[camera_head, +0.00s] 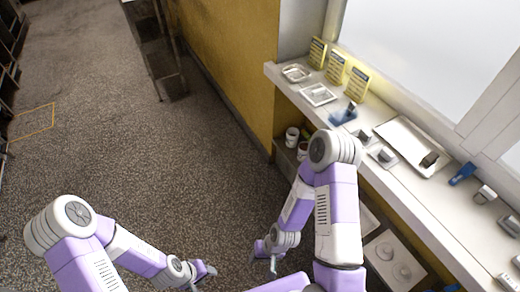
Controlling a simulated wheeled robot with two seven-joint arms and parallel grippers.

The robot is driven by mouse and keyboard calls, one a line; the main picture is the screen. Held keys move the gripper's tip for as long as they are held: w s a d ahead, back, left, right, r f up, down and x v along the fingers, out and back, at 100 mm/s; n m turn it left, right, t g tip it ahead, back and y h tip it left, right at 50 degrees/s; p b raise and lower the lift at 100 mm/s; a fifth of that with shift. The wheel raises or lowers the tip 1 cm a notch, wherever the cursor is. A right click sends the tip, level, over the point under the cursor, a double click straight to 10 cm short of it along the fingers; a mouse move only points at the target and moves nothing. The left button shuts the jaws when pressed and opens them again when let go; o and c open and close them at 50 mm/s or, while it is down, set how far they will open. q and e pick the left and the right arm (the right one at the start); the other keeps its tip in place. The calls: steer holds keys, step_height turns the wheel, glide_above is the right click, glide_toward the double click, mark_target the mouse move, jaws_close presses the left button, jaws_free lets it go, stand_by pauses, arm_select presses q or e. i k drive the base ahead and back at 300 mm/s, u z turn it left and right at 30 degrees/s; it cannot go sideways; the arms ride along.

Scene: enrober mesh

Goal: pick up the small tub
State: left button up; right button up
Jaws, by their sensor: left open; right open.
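Two small white tubs stand on a low shelf under the counter, a farther one (292,136) and a nearer one (303,150) close to my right arm. I cannot tell which one is the small tub. My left gripper (204,274) is at the bottom of the view, open and empty above the floor, well apart from the tubs. My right gripper (265,257) is open and empty, low and in front of the tubs, also apart from them. My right arm hides part of the shelf and counter.
A long white counter (440,210) runs along the right under a window, holding a tray (402,140), several small items and yellow cards (336,68). A lower white panel with round lids (394,262) lies right of my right arm. The speckled floor (130,150) is largely clear.

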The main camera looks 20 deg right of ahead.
mark_target(301, 154)
steer(key=u, duration=0.35)
steer(key=i, duration=2.8)
steer(key=z, duration=2.5)
steer(key=i, duration=0.55)
steer(key=z, duration=0.05)
